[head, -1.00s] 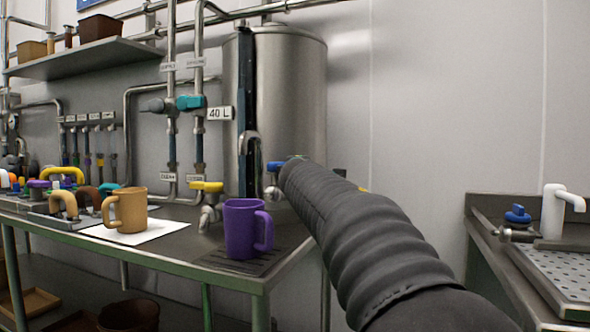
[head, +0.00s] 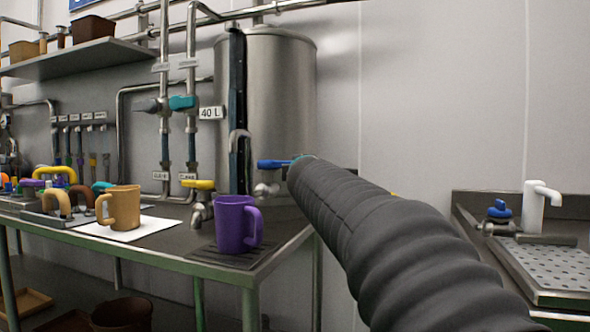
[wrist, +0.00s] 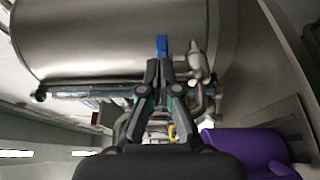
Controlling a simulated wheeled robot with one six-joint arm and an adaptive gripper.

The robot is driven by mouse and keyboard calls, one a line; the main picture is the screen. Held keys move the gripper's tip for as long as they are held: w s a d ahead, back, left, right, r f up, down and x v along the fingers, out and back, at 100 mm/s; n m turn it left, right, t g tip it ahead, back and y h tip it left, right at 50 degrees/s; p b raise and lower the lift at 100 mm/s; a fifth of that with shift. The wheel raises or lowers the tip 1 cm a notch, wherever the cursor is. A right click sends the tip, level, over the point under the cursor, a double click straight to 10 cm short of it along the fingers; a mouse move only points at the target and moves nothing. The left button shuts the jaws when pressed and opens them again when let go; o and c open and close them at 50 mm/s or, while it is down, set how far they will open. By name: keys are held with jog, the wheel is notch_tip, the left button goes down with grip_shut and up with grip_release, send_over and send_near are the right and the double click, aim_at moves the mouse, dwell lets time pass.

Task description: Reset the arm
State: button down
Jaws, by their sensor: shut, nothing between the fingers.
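My gripper (wrist: 163,75) shows in the wrist view, its fingers together with nothing between them. It points toward the steel tank (wrist: 110,40) and a blue valve handle (wrist: 162,45), which appears just beyond the fingertips; I cannot tell whether they touch. In the head view my dark sleeved arm reaches from the lower right toward the blue handle (head: 275,163) at the tank's base, and the gripper is hidden behind it. A purple mug (head: 236,225) stands upright on a dark grate left of the arm; it also shows at the lower right of the wrist view (wrist: 240,150).
A tan mug (head: 124,208) stands on a white sheet (head: 160,229) left of the purple mug. A yellow-handled tap (head: 200,185) is behind the purple mug. Pipes and a shelf (head: 100,55) line the wall. A sink counter (head: 560,270) with a white tap is at the right.

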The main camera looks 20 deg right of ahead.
jog(key=s+f+m+g, duration=0.4)
jog(key=s+f+m, duration=0.1)
jog(key=f, duration=0.5)
jog(key=s+f+m+g, duration=0.4)
jog(key=s+f+m, duration=0.1)
jog(key=f, duration=0.6)
jog(key=s+a+f+m+g+y, duration=0.1)
jog(key=s+a+f, duration=0.3)
jog(key=s, duration=0.5)
jog(key=s+a+f+m+g+y+p, duration=0.1)
jog(key=s+a+f, duration=0.3)
jog(key=s, duration=0.5)
jog(key=s+a+f+m+g+y, duration=0.1)
jog(key=s+a+f+m+y, duration=0.1)
jog(key=s+a+f, duration=0.3)
jog(key=shift+s+f+g+y, duration=0.3)
jog(key=shift+s+f+y, duration=0.5)
jog(key=shift+s+f, duration=0.9)
